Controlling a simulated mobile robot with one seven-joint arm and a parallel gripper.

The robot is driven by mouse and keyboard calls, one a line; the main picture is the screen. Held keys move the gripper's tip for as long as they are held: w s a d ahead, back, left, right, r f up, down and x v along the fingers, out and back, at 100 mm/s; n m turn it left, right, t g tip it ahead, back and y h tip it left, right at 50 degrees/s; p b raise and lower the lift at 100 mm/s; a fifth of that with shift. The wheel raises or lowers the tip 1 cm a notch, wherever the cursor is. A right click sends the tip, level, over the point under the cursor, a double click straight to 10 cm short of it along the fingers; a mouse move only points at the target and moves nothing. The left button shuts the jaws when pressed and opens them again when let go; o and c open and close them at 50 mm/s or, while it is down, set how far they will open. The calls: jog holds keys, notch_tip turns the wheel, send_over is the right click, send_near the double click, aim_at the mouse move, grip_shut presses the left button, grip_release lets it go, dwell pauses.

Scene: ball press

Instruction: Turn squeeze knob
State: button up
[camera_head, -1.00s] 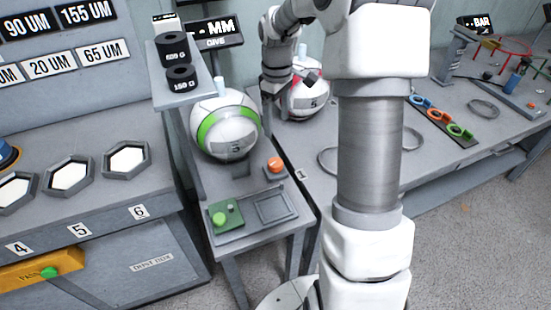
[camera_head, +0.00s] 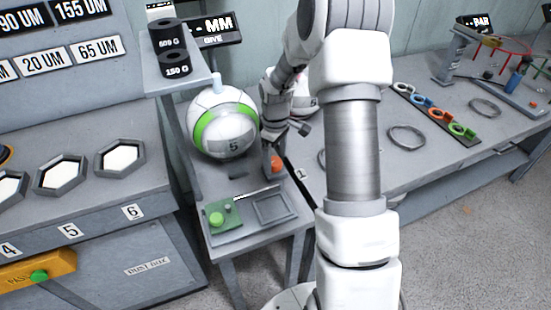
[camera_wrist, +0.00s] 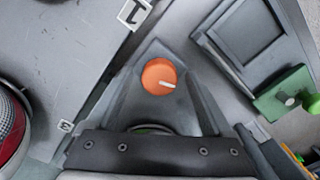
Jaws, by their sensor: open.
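The orange squeeze knob (camera_wrist: 159,77) is round with a white pointer mark, which points right and slightly down in the wrist view. In the head view the knob (camera_head: 278,164) shows in part at the back right of the small grey stand. My gripper (camera_head: 272,157) is over the knob, pointing down, and hides part of it. In the wrist view the grey fingers of my gripper (camera_wrist: 158,88) appear to lie on either side of the knob, with nothing held. I cannot tell whether they touch it.
A white and green ball (camera_head: 222,124) sits on the stand just left of my gripper. A green button panel (camera_head: 223,218) and a square recess (camera_head: 273,208) are at the stand's front. Black weights (camera_head: 174,63) stand on a shelf above. A right-hand bench (camera_head: 455,165) holds coloured rings.

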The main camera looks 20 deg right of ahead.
grip_shut()
dwell(0.4)
jog(key=m, duration=0.5)
jog(key=shift+a+m+p, duration=0.1)
jog(key=shift+m+p, duration=0.2)
jog(key=shift+p, duration=0.05)
jog(key=m, duration=0.5)
jog(key=shift+p, duration=0.35)
jog(key=c, duration=1.3)
grip_release()
jog(key=shift+c, duration=0.2)
jog(key=o, duration=1.3)
